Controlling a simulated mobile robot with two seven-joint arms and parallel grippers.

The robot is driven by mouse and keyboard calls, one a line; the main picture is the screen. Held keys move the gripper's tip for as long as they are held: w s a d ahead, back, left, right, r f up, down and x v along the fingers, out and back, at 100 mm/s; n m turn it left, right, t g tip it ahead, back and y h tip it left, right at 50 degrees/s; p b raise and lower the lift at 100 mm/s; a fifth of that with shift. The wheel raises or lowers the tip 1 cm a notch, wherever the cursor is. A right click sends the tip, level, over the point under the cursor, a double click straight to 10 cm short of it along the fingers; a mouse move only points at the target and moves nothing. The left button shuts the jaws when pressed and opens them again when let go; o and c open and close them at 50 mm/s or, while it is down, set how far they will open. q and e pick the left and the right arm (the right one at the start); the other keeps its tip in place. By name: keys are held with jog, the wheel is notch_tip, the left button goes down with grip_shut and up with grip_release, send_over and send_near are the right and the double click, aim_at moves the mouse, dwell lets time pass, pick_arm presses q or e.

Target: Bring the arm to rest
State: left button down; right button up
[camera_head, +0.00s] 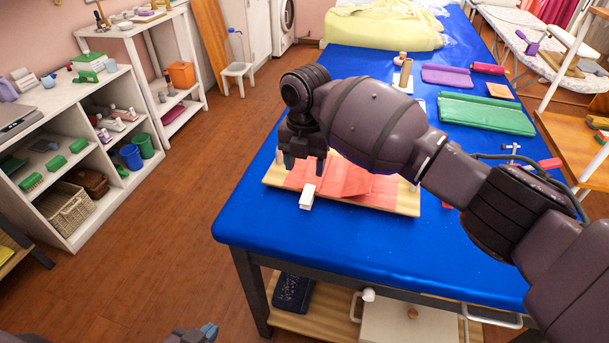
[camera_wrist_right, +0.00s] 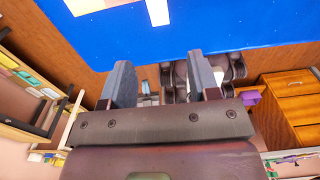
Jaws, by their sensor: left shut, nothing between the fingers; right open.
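My right arm reaches in from the right over the blue-covered table (camera_head: 262,220). Its gripper (camera_head: 305,164) is open and empty, pointing down above the left part of a wooden board (camera_head: 385,205) with folded coral cloth (camera_head: 350,182) on it. A small white bar (camera_head: 307,197) lies at the board's front edge, close to this gripper. In the right wrist view the two fingers of the right gripper (camera_wrist_right: 162,85) stand apart with nothing between them. My left gripper (camera_head: 208,331) shows only partly at the bottom edge, shut and empty, away from the table.
Folded purple cloth (camera_head: 447,76) and green cloth (camera_head: 486,114) lie farther back on the table, with a wooden stand (camera_head: 404,72) near them. White shelves (camera_head: 130,80) stand at left. The wooden floor (camera_head: 165,240) between shelves and table is clear.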

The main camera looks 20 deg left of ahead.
jog(key=shift+r, duration=0.45)
